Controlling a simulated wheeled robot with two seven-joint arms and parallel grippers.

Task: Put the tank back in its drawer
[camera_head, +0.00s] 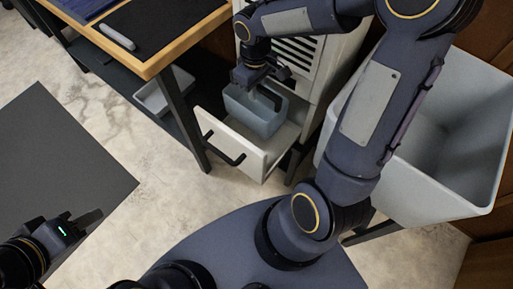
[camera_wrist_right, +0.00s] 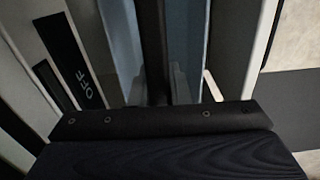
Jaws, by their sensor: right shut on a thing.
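The tank (camera_head: 258,112) is a pale blue, open-topped container. It sits in or just over the open white drawer (camera_head: 262,164) at the bottom of the white slatted cabinet; whether it rests on the drawer floor is hidden. My right gripper (camera_head: 266,92) reaches down from above and is shut on the tank. In the right wrist view the tank's blue walls (camera_wrist_right: 190,40) show on both sides of a dark bar. My left gripper (camera_head: 88,222) is low at the left, away from the drawer; its finger gap is not clear.
The drawer has a black handle (camera_head: 224,148). A wood-edged table (camera_head: 150,65) with a dark top stands left of the cabinet. A large grey bin (camera_head: 440,150) stands to the right. A dark mat (camera_head: 60,150) lies on the floor at left. In the wrist view a label reads OFF (camera_wrist_right: 88,85).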

